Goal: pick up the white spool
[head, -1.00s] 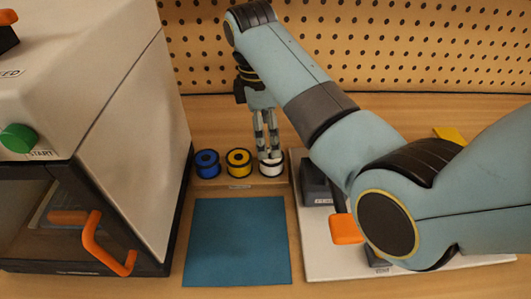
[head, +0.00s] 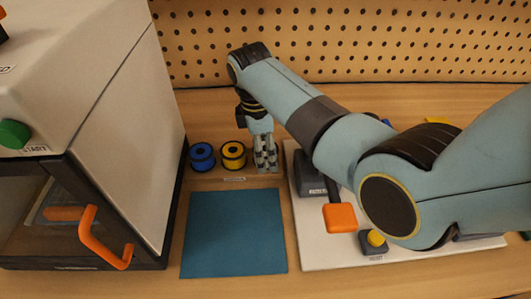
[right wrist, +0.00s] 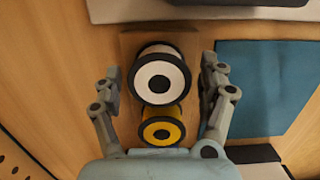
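The white spool (right wrist: 159,76) with black rims shows in the right wrist view between the two fingers of my right gripper (right wrist: 160,72). A small gap shows between the spool and each finger, so the gripper is open around it. In the head view my right gripper (head: 265,162) points down at the right end of the spool row and hides most or all of the white spool. My left gripper is in neither view.
The yellow spool (head: 233,155) and blue spool (head: 202,156) stand to the left. A blue mat (head: 234,232) lies in front, bare. A machine (head: 95,130) with an orange handle is at left. A white board (head: 312,245) with an orange-ended lever (head: 340,217) is at right.

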